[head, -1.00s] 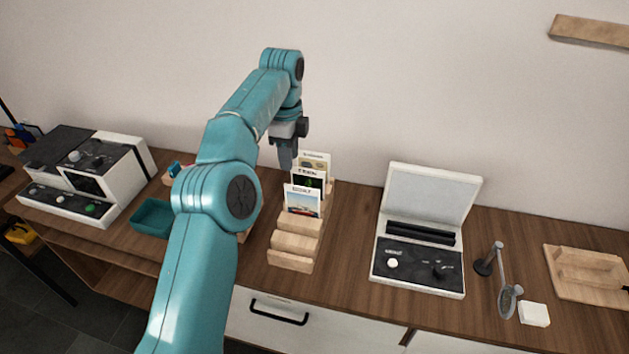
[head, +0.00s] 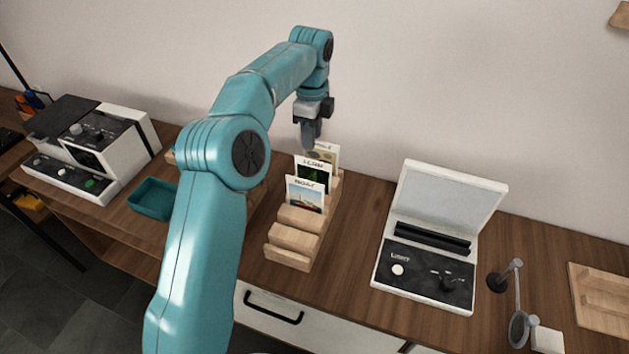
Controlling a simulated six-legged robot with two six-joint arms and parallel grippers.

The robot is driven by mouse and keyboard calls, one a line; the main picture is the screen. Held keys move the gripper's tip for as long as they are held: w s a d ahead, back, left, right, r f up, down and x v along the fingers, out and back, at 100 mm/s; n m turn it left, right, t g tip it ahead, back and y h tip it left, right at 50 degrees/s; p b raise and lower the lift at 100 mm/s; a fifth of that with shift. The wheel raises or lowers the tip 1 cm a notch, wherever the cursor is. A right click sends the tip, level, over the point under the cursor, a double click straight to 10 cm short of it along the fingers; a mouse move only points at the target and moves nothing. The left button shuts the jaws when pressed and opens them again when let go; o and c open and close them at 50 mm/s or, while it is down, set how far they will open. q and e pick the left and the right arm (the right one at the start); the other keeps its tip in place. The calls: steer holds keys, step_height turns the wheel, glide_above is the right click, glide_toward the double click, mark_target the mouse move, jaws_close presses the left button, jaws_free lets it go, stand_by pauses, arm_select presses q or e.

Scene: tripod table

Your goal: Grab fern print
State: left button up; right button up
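The fern print is a small card with a dark green picture (head: 312,177), upright in the middle of three cards in a stepped wooden rack (head: 294,240). A card with a red and blue picture (head: 304,195) stands in front of it and hides its lower part. A yellowish card (head: 327,152) stands behind. My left gripper (head: 309,146) points down just above the card tops, overlapping the rear card in the picture. Its fingers show side-on, so I cannot tell whether they are open, or whether they touch a card. My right gripper is not in view.
Left are a white machine with knobs (head: 100,150) and a teal tray (head: 152,198). Right are an open white light box (head: 440,240), a small magnifier on a stand (head: 518,325) and a wooden holder (head: 600,298). Bare tabletop lies between rack and light box.

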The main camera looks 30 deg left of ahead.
arm_select(q)
glide_above(313, 170)
steer(key=f, duration=0.6)
steer(key=shift+a+f, duration=0.2)
steer(key=shift+f, duration=0.2)
step_height(313, 170, down, 6)
steer(key=shift+w+r+p, duration=0.1)
steer(key=shift+r+p, duration=0.15)
steer(key=shift+p, duration=0.15)
steer(key=shift+d, duration=0.2)
jaws_close()
